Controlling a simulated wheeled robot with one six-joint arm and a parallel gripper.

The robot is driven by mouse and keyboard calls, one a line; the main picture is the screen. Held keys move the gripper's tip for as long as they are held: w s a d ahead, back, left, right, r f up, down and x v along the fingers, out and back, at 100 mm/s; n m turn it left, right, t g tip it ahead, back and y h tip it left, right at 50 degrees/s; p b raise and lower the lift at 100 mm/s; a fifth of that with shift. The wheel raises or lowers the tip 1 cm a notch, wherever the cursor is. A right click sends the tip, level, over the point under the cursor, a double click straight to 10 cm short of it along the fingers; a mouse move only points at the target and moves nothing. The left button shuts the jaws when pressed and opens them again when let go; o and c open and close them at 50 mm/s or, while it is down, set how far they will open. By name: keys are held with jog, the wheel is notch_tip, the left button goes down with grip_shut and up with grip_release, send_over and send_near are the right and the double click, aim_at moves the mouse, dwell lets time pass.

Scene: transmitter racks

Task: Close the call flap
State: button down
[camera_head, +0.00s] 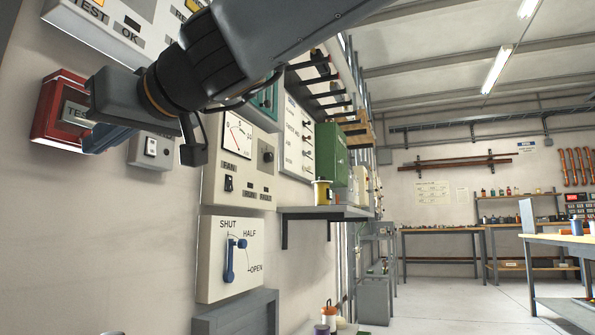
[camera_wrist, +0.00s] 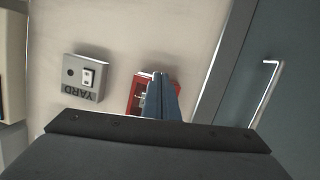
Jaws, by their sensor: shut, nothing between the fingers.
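A red wall box (camera_head: 50,105) is at the left of the head view, with a grey part lettered "TES…" on its front. It also shows in the wrist view (camera_wrist: 134,97), partly hidden behind my fingers. I take this to be the call box; whether its flap stands open or closed is not clear. My gripper (camera_head: 100,140) is shut and empty, its blue fingers at the front of the red box. In the wrist view the fingers (camera_wrist: 161,92) overlap the box's right side. I cannot tell whether they touch it.
A grey switch box lettered YARD (camera_wrist: 82,78) sits beside the red box; it shows in the head view (camera_head: 151,150) too. A SHUT/HALF/OPEN lever panel (camera_head: 236,258) is lower right. A shelf (camera_head: 325,212) juts from the wall. A door handle (camera_wrist: 266,95) is at right.

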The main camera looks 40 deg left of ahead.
jog(key=shift+s+a+f+b, duration=0.1)
jog(key=shift+a+f+b, duration=0.2)
jog(key=shift+a+b, duration=0.15)
dwell(0.5)
jog(key=w+d+f+b, duration=0.1)
jog(key=d+f+b, duration=0.2)
jog(key=d+f, duration=0.3)
jog(key=d, duration=0.5)
jog(key=shift+d+f+b, duration=0.15)
jog(key=shift+d+b, duration=0.1)
jog(key=shift+b, duration=0.1)
jog(key=shift+w, duration=0.1)
